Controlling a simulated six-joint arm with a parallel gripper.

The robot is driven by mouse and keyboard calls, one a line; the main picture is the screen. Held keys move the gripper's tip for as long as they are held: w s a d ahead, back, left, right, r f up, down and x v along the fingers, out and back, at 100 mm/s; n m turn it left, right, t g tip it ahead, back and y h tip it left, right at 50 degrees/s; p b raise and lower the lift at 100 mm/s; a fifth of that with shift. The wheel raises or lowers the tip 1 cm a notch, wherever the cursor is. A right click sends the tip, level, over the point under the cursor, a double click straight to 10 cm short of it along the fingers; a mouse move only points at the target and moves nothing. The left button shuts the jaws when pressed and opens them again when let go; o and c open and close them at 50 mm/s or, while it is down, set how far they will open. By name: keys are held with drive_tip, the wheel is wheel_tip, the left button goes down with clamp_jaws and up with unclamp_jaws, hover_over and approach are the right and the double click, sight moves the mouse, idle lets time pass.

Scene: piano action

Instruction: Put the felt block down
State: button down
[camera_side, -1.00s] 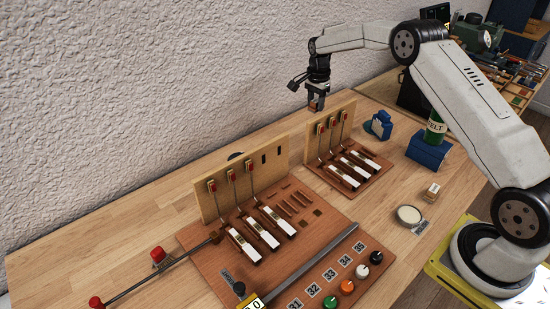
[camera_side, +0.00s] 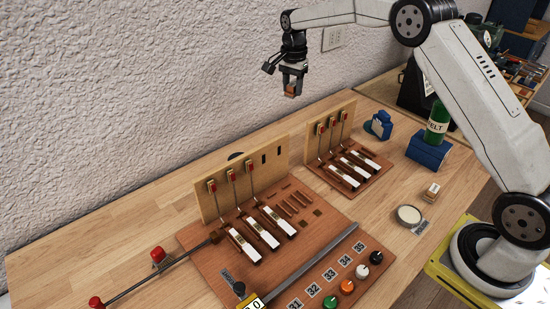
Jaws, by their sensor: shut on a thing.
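My gripper (camera_side: 291,92) is high up, in front of the textured wall and above the back edge of the bench. It points down. It is shut on a small brown block (camera_side: 289,88), which looks like the felt block; only part of it shows between the fingers. Below and to the right stands the smaller piano action model (camera_side: 350,165) with red-tipped hammers and white keys. The larger piano action model (camera_side: 245,190) is below and to the left, on a brown board. The block is clear of both models and of the bench.
A green bottle labelled FELT (camera_side: 438,122) stands in a blue holder (camera_side: 428,152) at the right. A round white-topped dish (camera_side: 409,215) and a small wooden block (camera_side: 432,192) lie nearby. Several coloured knobs (camera_side: 347,287) line the front. Bare bench (camera_side: 110,225) shows at the left.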

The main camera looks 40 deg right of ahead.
drive_tip(key=s+a+n, duration=0.2)
drive_tip(key=s+a, duration=0.2)
drive_tip(key=a, duration=0.5)
drive_tip(key=s+a+n, duration=0.3)
drive_tip(key=s+a, duration=0.1)
drive_tip(key=a, duration=0.6)
drive_tip(key=s+a+n, duration=0.2)
drive_tip(key=s+a, duration=0.2)
drive_tip(key=a, duration=0.6)
drive_tip(key=shift+a+r+n, duration=0.15)
drive_tip(key=shift+r+n, duration=0.15)
drive_tip(key=s+a+n, duration=0.4)
drive_tip(key=s+a, duration=0.2)
drive_tip(key=s, duration=0.5)
drive_tip(key=s+a+n, duration=0.3)
drive_tip(key=s+a, duration=0.4)
drive_tip(key=s, duration=0.5)
wheel_tip(320, 180, down, 6)
drive_tip(key=shift+d, duration=0.2)
